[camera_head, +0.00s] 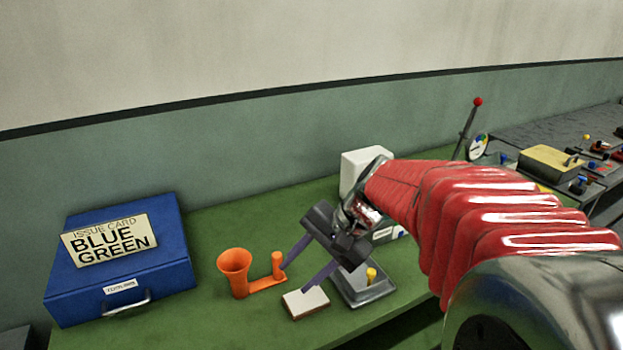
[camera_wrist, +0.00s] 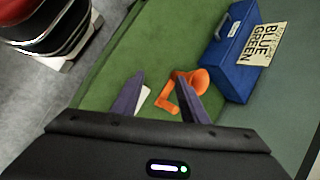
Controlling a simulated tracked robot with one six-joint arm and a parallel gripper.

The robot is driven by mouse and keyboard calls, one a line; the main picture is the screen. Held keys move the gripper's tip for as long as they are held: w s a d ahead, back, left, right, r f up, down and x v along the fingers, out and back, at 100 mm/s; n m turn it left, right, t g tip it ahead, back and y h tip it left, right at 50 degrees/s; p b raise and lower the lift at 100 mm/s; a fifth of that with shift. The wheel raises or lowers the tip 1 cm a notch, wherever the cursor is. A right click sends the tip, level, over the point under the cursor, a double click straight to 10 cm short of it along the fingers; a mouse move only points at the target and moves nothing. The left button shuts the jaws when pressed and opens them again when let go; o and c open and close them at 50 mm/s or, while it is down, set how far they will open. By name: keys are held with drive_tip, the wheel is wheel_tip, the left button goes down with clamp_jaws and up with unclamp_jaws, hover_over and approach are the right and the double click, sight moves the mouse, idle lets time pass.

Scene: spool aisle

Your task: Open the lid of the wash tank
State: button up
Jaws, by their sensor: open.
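My gripper (camera_head: 298,275) is open and empty above the green bench, its two purple fingers pointing down beside an orange funnel piece (camera_head: 235,264). The fingers also show in the wrist view (camera_wrist: 160,80), on either side of a white-topped block (camera_wrist: 144,98). No wash tank is clearly marked as such. A pale box (camera_head: 362,160) stands behind my gripper, partly hidden by my arm; a label shows low on it. A box with a yellow lid (camera_head: 548,160) and dark handle sits at the right on a grey bench, its lid looking shut.
A blue box (camera_head: 125,285) with a front handle and a card reading "ISSUE CARD BLUE GREEN" (camera_head: 109,240) stands at the left. A grey tray (camera_head: 364,294) with a yellow knob lies by the gripper. A red-knobbed lever (camera_head: 467,130) and a gauge (camera_head: 478,147) stand right.

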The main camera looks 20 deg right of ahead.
drive_tip(key=w+d+f+m+t+y, duration=0.25)
drive_tip(key=w+d+m, duration=0.35)
drive_tip(key=d, duration=0.4)
drive_tip(key=w+d+f+m+t+y, duration=0.1)
drive_tip(key=w+d+m+t, duration=0.35)
drive_tip(key=d, duration=0.55)
drive_tip(key=s+d+f+m+t+h, duration=0.1)
drive_tip(key=d+f+m+t, duration=0.1)
drive_tip(key=d, duration=0.6)
drive_tip(key=d+f+m+t+h, duration=0.2)
drive_tip(key=d+m, duration=0.3)
drive_tip(key=d, duration=0.3)
drive_tip(key=s+d+f+m+t+h, duration=0.1)
drive_tip(key=d+f+m+t, duration=0.2)
drive_tip(key=d, duration=0.5)
drive_tip(key=shift+s+m+h, duration=0.3)
drive_tip(key=shift+m+h, duration=0.05)
drive_tip(key=shift+m, duration=0.3)
drive_tip(key=shift+w, duration=0.15)
drive_tip(key=x, duration=1.3)
drive_tip(key=shift+w+a, duration=0.1)
drive_tip(key=shift+w, duration=0.2)
clamp_jaws()
